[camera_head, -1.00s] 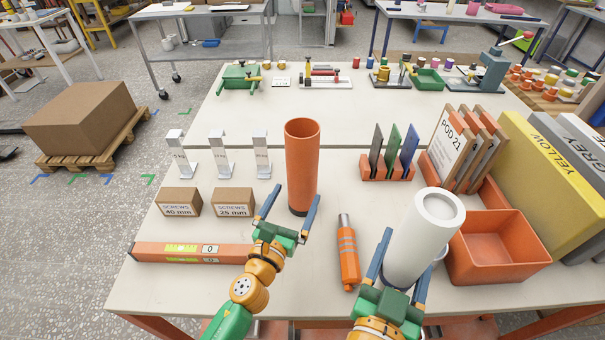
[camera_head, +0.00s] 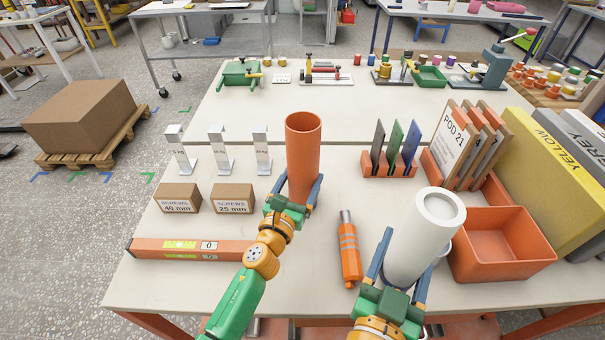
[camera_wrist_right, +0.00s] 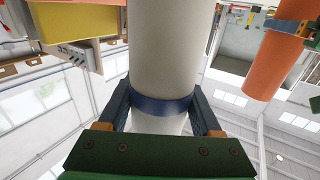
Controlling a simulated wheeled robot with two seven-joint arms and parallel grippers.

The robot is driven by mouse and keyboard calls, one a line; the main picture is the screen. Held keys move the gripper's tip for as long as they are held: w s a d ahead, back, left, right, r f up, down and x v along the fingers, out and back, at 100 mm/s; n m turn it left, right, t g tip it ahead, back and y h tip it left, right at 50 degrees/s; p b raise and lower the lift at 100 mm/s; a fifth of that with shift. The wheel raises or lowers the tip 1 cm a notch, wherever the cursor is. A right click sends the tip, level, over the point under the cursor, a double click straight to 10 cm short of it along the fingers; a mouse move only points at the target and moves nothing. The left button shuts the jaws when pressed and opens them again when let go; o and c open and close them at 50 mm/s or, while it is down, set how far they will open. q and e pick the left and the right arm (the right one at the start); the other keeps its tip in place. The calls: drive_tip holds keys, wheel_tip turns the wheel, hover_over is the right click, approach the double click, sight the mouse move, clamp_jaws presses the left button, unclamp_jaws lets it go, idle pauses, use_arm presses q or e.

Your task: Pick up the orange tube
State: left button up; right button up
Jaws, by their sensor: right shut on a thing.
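The orange tube (camera_head: 303,145) stands upright on the table, left of centre. My left gripper (camera_head: 300,187) has its blue fingers on either side of the tube's lower half. They look still open, and contact is not clear. In the right wrist view the orange tube (camera_wrist_right: 268,65) shows at the upper right, with a left-gripper finger across it. My right gripper (camera_head: 402,268) is shut on a white tube (camera_head: 424,240), which also fills the middle of the right wrist view (camera_wrist_right: 165,60). The orange tube's base is partly hidden by my left gripper.
An orange bottle-like tool (camera_head: 349,250) lies between my arms. An orange level (camera_head: 190,250) and two screw boxes (camera_head: 232,199) are at left. An orange bin (camera_head: 500,245) is at right. A rack with coloured plates (camera_head: 388,168) stands behind, and bare table lies around the orange tube.

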sight(297, 175)
use_arm(q)
wheel_tip(297, 175, up, 4)
drive_tip(key=p, duration=0.3)
drive_tip(key=shift+f, duration=0.15)
drive_tip(key=s+r+p, duration=0.1)
drive_tip(key=r+p, duration=0.1)
drive_tip(key=s+r+p, duration=0.4)
drive_tip(key=r, duration=0.1)
drive_tip(key=shift+s, duration=0.1)
drive_tip(key=s+r, duration=0.2)
drive_tip(key=s, duration=0.7)
drive_tip(key=shift+r, duration=0.15)
drive_tip(key=shift+w, duration=0.1)
